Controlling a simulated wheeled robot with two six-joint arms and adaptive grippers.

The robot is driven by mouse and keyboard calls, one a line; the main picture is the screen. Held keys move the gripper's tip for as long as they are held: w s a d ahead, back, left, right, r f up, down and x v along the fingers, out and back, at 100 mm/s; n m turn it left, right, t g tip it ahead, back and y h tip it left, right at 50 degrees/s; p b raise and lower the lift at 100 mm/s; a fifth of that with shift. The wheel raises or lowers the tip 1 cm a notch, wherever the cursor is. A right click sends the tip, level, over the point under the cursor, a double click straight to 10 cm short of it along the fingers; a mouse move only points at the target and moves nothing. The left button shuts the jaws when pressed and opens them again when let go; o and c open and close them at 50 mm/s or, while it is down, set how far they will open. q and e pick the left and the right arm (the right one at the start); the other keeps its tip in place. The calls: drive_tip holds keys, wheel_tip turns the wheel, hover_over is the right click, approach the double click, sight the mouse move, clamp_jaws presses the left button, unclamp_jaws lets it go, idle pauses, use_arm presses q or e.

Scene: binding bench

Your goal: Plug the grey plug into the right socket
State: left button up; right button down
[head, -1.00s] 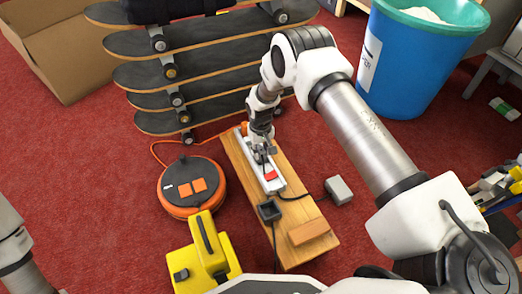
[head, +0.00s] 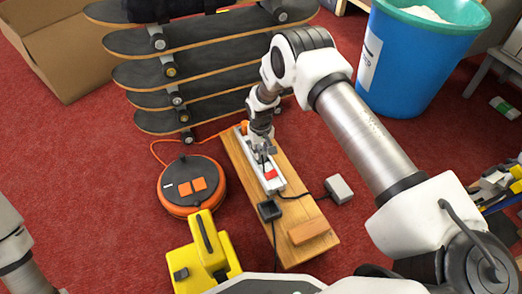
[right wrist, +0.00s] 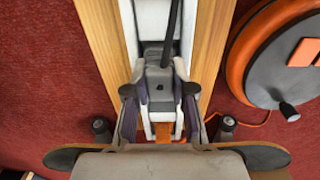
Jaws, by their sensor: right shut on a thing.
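A white power strip (head: 273,184) with a red switch (head: 271,174) lies along a wooden board (head: 240,165). My right gripper (head: 264,153) is over the strip, pointing down, and it is shut on the grey plug (right wrist: 159,82). In the right wrist view the plug sits between the fingertips, with a dark cable running up from it over the strip (right wrist: 150,20). The plug's pins and the socket under it are hidden, so I cannot tell whether it is seated. My left gripper is out of view.
A black square piece (head: 268,211), a wooden block (head: 309,231) and a grey box (head: 339,190) are near the strip's front. An orange cable reel (head: 190,186) and a yellow tool (head: 207,260) stand left. Skateboards (head: 190,75) are behind; a blue bin (head: 425,60) is back right.

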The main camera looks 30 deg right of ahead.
drive_tip(key=shift+f, duration=0.2)
idle(0.5)
drive_tip(key=c, duration=0.9)
unclamp_jaws()
